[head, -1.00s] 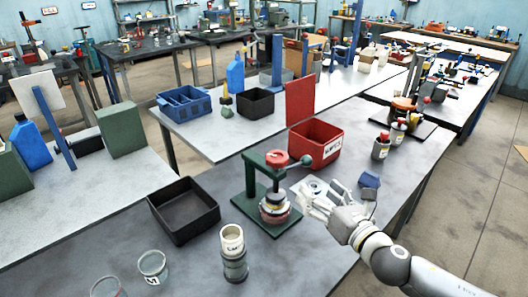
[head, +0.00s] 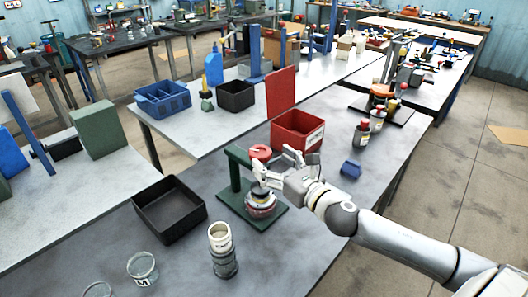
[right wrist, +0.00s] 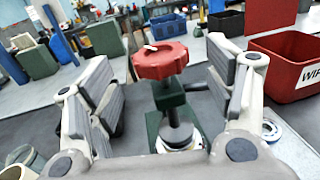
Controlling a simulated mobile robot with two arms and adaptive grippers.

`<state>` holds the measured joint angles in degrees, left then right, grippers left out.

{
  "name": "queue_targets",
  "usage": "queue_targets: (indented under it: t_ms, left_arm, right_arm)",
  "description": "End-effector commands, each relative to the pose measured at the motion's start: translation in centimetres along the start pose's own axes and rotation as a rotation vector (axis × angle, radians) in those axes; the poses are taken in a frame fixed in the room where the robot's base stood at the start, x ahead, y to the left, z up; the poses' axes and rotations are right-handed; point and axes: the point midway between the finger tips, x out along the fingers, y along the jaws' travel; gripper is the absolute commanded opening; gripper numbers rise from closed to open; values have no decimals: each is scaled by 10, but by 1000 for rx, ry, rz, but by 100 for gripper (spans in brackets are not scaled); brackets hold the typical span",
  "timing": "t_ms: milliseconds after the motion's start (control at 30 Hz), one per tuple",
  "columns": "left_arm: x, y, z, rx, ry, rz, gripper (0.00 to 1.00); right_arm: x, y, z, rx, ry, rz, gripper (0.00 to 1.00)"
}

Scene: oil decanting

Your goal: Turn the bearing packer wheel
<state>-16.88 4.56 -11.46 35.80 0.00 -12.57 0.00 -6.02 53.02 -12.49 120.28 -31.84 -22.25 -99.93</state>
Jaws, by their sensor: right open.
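The bearing packer is a green stand (head: 236,172) on a green base plate, with a red wheel (head: 260,152) on top and a round reddish and metal body (head: 262,203) below. My right gripper (head: 277,163) is open just right of the wheel in the head view, partly in front of the packer. In the right wrist view the red lobed wheel (right wrist: 160,60) lies between the two spread fingers (right wrist: 160,75), with visible gaps on both sides. Its shaft runs down to the packer below. My left gripper is not in view.
A red bin (head: 298,131) with a label stands behind the gripper. A black tray (head: 169,209) lies left of the packer, and a grey cylinder with a white top (head: 223,252) stands in front.

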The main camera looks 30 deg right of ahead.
Motion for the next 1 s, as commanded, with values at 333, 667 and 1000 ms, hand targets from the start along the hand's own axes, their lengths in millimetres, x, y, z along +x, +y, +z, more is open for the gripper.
queue_targets:
  t_ms: [333,667,1000]
  left_arm:
    - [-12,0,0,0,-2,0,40]
    - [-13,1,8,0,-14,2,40]
    - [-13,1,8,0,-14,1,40]
  right_arm:
    - [35,0,2,2,-1,0,75]
    - [41,1,0,1,0,1,75]
    - [40,1,0,1,0,2,44]
